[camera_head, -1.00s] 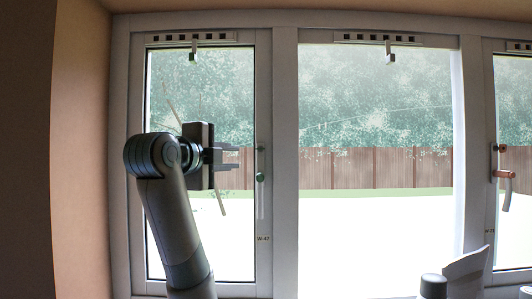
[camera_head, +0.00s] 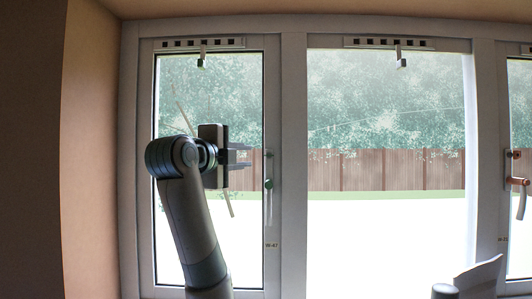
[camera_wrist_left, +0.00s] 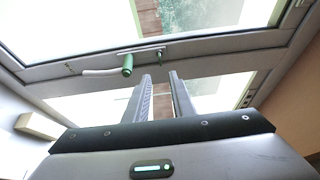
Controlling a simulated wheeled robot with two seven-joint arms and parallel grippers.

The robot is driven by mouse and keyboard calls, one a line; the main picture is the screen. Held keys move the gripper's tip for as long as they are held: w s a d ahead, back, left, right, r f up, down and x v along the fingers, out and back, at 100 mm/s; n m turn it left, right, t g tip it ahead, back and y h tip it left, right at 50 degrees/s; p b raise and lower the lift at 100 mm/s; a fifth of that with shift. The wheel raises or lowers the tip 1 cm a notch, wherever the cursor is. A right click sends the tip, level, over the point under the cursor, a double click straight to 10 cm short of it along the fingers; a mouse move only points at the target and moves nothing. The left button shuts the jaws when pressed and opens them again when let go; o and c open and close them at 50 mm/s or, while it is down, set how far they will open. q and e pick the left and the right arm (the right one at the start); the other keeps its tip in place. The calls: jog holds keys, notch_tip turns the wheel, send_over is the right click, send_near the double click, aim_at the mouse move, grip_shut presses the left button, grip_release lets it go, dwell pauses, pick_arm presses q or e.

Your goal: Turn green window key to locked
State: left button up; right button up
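The left window has a handle with a green hub (camera_head: 268,184) and a pale lever hanging straight down; in the left wrist view the green hub (camera_wrist_left: 127,65) shows with its lever pointing left. The small window key (camera_head: 268,153) sits on the frame just above the handle. In the left wrist view the key (camera_wrist_left: 159,55) is small, and its exact angle is hard to tell. My left gripper (camera_head: 248,157) is open and empty, left of the key in the head view. In the left wrist view its two fingers (camera_wrist_left: 160,76) are apart, pointing toward the key without visible contact.
The right window has an orange handle (camera_head: 517,181) and an orange key (camera_head: 514,153). A label (camera_head: 272,245) is on the frame below the green handle. Window vents with stays (camera_head: 201,60) are along the top. The brown wall (camera_head: 88,160) bounds the left.

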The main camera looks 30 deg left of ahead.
pick_arm(q)
jog(key=w+p, duration=0.2)
jog(key=w, duration=0.2)
jog(key=w+a+p, duration=0.1)
jog(key=w+p, duration=0.1)
jog(key=w, duration=0.2)
jog(key=w+a+p, duration=0.1)
jog(key=w+p, duration=0.1)
jog(key=w, duration=0.2)
jog(key=shift+w+r+p, duration=0.15)
jog(key=shift+w+p, duration=0.25)
jog(key=shift+w+a, duration=0.15)
jog(key=shift+w, duration=0.45)
jog(key=shift+f, duration=0.2)
grip_shut()
